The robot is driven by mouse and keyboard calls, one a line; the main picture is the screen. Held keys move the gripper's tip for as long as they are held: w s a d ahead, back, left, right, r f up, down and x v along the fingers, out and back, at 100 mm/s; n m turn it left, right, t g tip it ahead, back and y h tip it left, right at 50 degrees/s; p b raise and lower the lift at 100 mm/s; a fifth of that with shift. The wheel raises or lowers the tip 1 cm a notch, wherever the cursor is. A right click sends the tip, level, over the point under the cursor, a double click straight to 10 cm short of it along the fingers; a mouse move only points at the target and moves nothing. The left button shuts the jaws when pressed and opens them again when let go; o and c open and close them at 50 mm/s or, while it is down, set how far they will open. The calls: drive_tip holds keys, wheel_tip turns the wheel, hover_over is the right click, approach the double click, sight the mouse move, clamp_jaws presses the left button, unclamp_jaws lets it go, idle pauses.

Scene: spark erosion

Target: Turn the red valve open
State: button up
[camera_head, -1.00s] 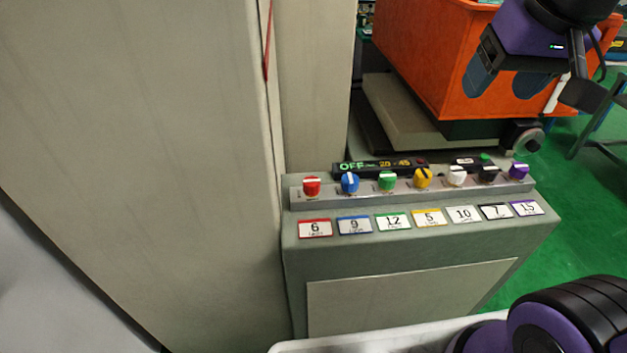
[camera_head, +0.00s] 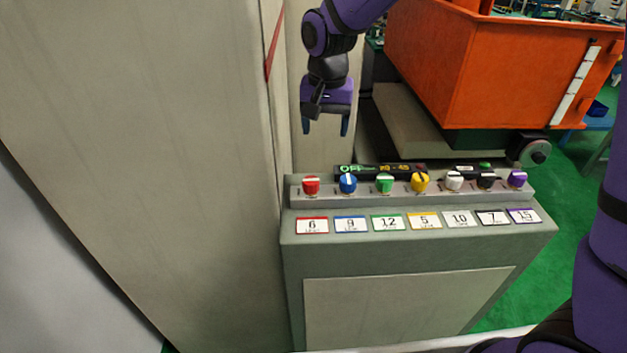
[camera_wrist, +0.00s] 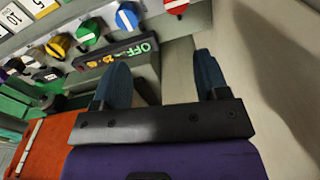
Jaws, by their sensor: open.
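The red valve (camera_head: 311,185) is a round red knob with a white bar across its top, at the left end of a row of coloured knobs on a grey console. In the wrist view the red valve (camera_wrist: 177,6) is cut off at the top edge, its white bar partly showing. My gripper (camera_head: 325,126) is above and behind the knob row, apart from it, its fingers pointing down. In the wrist view my gripper (camera_wrist: 165,72) has two blue fingers spread apart with nothing between them.
A blue knob (camera_head: 348,183) stands right beside the red one, then a green knob (camera_head: 385,183) and several more. The grey console (camera_head: 420,250) carries number labels below the knobs. A tall grey panel (camera_head: 150,150) stands close at left. An orange bin (camera_head: 490,70) stands behind at right.

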sight(311, 179)
drive_tip(key=a+f, duration=0.1)
drive_tip(key=f, duration=0.3)
drive_tip(key=a+f, duration=0.1)
drive_tip(key=f, duration=0.4)
drive_tip(key=a+f, duration=0.1)
drive_tip(key=f, duration=0.4)
drive_tip(key=shift+w+f, duration=0.1)
drive_tip(key=shift+w, duration=0.1)
drive_tip(key=c, duration=0.9)
